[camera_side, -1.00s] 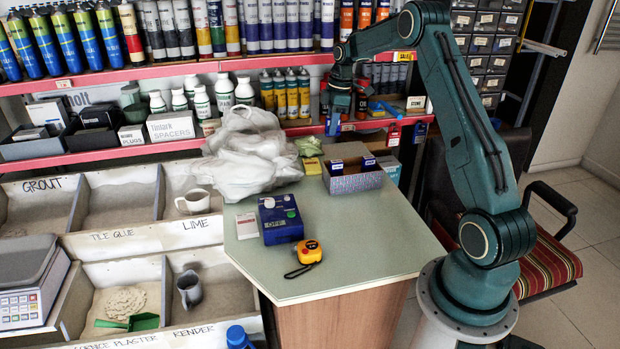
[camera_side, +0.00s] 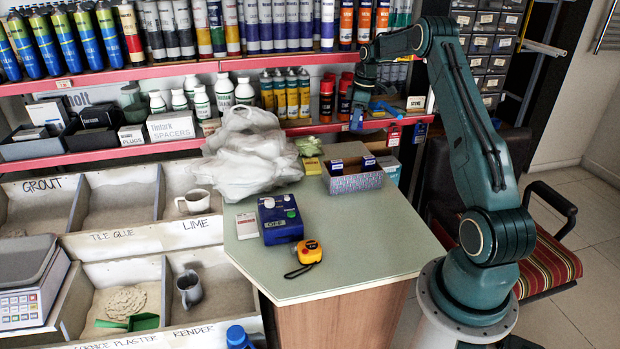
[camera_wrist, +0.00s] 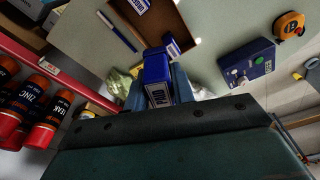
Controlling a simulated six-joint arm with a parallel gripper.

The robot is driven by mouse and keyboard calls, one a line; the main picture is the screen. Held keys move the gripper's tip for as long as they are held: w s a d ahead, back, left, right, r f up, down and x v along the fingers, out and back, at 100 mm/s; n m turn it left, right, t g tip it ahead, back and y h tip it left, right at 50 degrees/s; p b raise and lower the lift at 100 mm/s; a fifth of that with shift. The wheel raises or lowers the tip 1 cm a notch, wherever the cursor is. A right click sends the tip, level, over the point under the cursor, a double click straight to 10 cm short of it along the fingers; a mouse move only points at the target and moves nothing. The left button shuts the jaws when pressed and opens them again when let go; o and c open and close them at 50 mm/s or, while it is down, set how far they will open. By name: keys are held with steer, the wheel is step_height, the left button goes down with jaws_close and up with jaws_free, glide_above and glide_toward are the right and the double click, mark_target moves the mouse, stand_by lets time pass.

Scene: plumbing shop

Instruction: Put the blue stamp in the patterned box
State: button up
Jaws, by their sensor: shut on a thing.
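The patterned box (camera_side: 357,184) stands open at the back right of the counter. In the wrist view its brown inside (camera_wrist: 132,28) shows beyond the stamp, with small blue-and-white items in it.
White plastic bags (camera_side: 249,155) heap left of the patterned box. Red-capped cans (camera_side: 327,100) stand on the shelf near my gripper.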

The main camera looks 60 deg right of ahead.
step_height(320, 180, down, 12)
steer(key=shift+f, duration=0.2)
steer(key=shift+f, duration=0.1)
steer(key=shift+f, duration=2)
steer(key=shift+f, duration=0.1)
steer(key=o, duration=1)
steer(key=r, duration=0.4)
steer(key=s+r, duration=0.1)
steer(key=r, duration=0.7)
steer(key=shift+s+d, duration=0.3)
